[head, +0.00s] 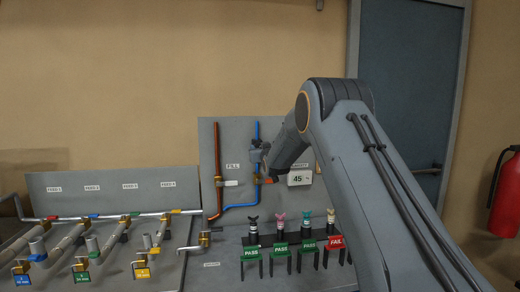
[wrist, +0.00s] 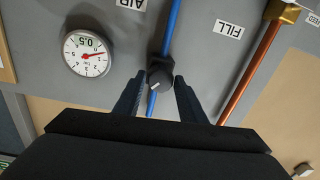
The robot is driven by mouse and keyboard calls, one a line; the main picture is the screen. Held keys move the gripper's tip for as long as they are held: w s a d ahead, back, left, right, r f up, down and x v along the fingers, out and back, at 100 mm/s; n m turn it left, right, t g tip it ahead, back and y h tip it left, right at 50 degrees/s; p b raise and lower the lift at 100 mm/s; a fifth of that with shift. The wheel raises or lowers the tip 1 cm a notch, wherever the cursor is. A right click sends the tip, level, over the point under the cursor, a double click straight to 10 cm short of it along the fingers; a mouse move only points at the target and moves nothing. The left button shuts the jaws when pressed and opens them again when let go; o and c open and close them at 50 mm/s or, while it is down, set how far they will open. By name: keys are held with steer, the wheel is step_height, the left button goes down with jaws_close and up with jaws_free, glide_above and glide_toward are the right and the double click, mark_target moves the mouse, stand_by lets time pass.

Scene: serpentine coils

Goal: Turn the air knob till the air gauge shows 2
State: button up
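The air gauge (wrist: 87,52) is a round white dial on the grey panel in the wrist view. It carries the figure 0.5, and its red needle points to the right. A dark knob (wrist: 159,70) with a pale mark sits on the blue pipe (wrist: 171,25), near the AIR label (wrist: 132,4). My gripper (wrist: 160,79) has its fingers apart, one on each side of the knob; I cannot tell whether they touch it. In the head view my gripper (head: 258,155) is at the panel by the blue pipe, and the knob and gauge cannot be made out.
A copper pipe (wrist: 255,68) with a brass fitting and the FILL label run beside the blue pipe. Below the panel stand several valves with green PASS tags (head: 250,253) and a red FAIL tag (head: 335,243). A display (head: 299,178) reads 45. Brass-fitted pipes (head: 65,245) fill the left.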

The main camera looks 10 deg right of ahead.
steer(key=c, duration=0.6)
steer(key=shift+m+b, duration=0.3)
steer(key=shift+b, duration=0.15)
steer(key=m+b, duration=0.6)
steer(key=m, duration=0.2)
steer(key=m+b, duration=0.7)
steer(key=m+h+b, duration=0.1)
steer(key=m+b, duration=0.6)
steer(key=m, duration=0.1)
steer(key=shift+d+f+m, duration=0.1)
steer(key=shift+f+m, duration=0.2)
steer(key=shift+f, duration=0.05)
